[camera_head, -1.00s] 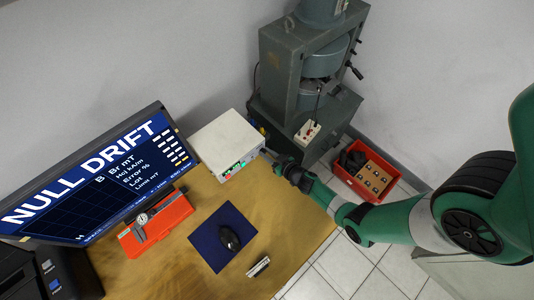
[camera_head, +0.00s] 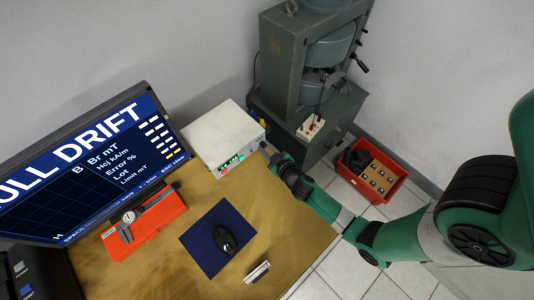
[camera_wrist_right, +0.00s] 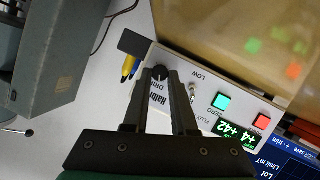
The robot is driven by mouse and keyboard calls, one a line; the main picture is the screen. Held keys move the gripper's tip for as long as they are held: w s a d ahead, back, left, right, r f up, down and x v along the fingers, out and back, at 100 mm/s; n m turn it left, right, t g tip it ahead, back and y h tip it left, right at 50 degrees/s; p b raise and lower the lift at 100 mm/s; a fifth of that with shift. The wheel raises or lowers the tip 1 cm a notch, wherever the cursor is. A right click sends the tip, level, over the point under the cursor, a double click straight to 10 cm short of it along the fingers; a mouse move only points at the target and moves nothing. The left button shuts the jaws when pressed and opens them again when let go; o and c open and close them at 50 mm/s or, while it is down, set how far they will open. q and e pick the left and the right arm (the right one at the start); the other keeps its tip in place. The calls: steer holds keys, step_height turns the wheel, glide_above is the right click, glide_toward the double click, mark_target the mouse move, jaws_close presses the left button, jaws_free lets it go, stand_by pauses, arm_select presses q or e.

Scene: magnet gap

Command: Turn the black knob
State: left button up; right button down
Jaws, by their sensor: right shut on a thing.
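The black knob (camera_wrist_right: 159,74) sits on the front panel of a pale instrument box (camera_wrist_right: 184,64), beside a small toggle switch. In the right wrist view, my right gripper (camera_wrist_right: 160,79) has its two fingers on either side of the knob, shut on it and partly hiding it. In the head view the right gripper (camera_head: 271,154) is at the right end of the front of the box (camera_head: 222,135), and the knob is too small and covered to make out. My left gripper is not in view.
The panel has a lit green display (camera_wrist_right: 234,134), a cyan button (camera_wrist_right: 221,102) and a red button (camera_wrist_right: 262,121). A monitor (camera_head: 100,165), orange case (camera_head: 145,222) and blue mat (camera_head: 205,255) lie left and below. A grey machine (camera_head: 290,70) and red crate (camera_head: 372,193) stand to the right.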

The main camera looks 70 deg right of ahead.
steer(key=n+h+b, duration=0.1)
steer(key=b, duration=0.1)
steer(key=n+h+b, duration=0.1)
steer(key=n+b, duration=0.1)
steer(key=b, duration=0.1)
steer(key=f+n+h+b, duration=0.1)
steer(key=b, duration=0.2)
steer(key=shift+w+a+f+n, duration=0.1)
steer(key=shift+a+n, duration=0.2)
steer(key=n+h+b, duration=0.1)
steer(key=n+b, duration=0.1)
steer(key=b, duration=0.1)
steer(key=shift+n+b, duration=0.35)
steer(key=shift+n, duration=0.05)
steer(key=c, duration=0.7)
jaws_free()
steer(key=shift+r, duration=0.2)
